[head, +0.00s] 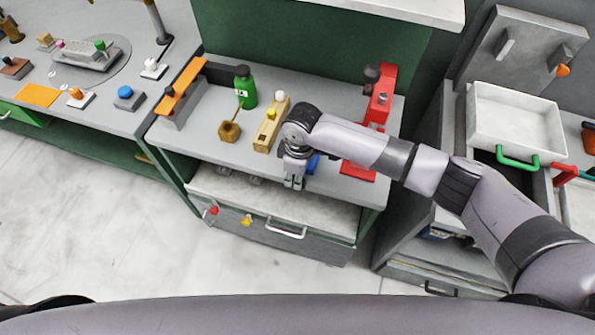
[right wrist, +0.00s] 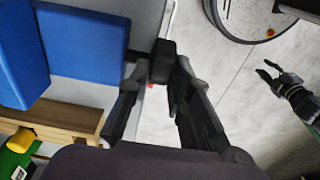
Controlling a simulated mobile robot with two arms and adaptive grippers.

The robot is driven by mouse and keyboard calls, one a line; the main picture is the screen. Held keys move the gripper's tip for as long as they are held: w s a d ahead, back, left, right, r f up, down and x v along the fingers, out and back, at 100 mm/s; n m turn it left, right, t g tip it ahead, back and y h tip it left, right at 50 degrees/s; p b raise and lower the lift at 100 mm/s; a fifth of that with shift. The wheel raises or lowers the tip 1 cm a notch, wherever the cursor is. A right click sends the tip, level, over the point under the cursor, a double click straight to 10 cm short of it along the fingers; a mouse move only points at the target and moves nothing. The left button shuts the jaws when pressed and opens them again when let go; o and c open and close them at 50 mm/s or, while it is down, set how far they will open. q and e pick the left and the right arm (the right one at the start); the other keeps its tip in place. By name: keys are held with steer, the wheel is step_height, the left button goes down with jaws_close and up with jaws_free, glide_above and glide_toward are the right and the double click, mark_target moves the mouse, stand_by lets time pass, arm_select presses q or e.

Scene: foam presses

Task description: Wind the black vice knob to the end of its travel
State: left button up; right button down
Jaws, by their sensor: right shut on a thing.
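The blue vice (head: 312,164) is on the grey bench in the head view, mostly hidden behind my right gripper. In the right wrist view its blue blocks (right wrist: 85,45) fill the upper left. The black knob (right wrist: 162,60) shows between the fingertips of my right gripper (right wrist: 159,76), which is shut on it. In the head view my right gripper (head: 294,182) points down at the bench's front edge, and the knob is hidden there. My left gripper (right wrist: 270,70) shows at the right of the right wrist view, with its fingers apart and nothing between them.
A wooden block (head: 268,131), a green bottle (head: 244,88) and a small brown pot (head: 229,131) stand left of the vice. A red press (head: 379,100) stands to its right. A drawer (head: 265,222) lies below the bench front. The floor in front is clear.

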steer(key=shift+w+a+f+g+h+b, duration=0.1)
steer(key=shift+a+g+h+b, duration=0.15)
steer(key=shift+h, duration=0.45)
steer(key=shift+w+a+g+h+b, duration=0.1)
steer(key=shift+a+g+h, duration=0.1)
steer(key=shift+h, duration=0.5)
steer(key=c, duration=1.7)
jaws_free()
steer(key=a+r, duration=0.1)
steer(key=r, duration=0.6)
steer(key=a+r, duration=0.1)
steer(key=r, duration=0.3)
steer(key=shift+w+a+r, duration=0.3)
steer(key=shift+w+r, duration=0.05)
steer(key=shift+w, duration=0.05)
